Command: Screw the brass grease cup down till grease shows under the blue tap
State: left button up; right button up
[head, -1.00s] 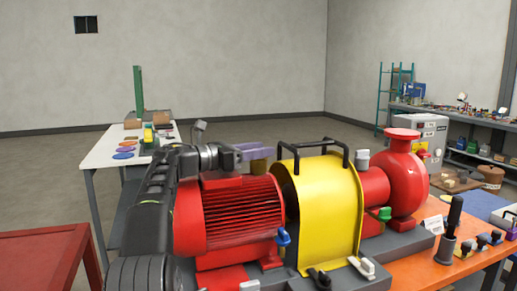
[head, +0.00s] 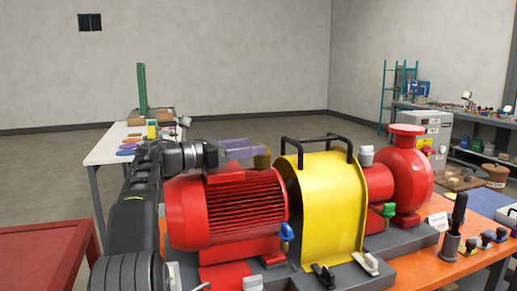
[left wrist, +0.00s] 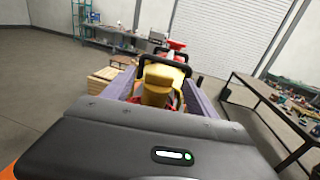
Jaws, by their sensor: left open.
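My left gripper (head: 258,148) reaches in over the motor from the left. Its purple fingers are open, with their tips at or just above the cup; I cannot tell if they touch it. In the left wrist view the open fingers (left wrist: 160,92) point at the yellow guard (left wrist: 163,72). My right gripper is not in view.
Black handles (head: 318,140) stand up from the guard, close to the right of the fingers. A red pump (head: 405,180) and a green tap (head: 388,210) are further right. A grey-capped fitting (head: 366,155) stands between guard and pump.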

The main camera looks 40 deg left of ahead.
pick_arm(q)
jog(key=shift+v, duration=1.6)
jog(key=shift+c, duration=0.6)
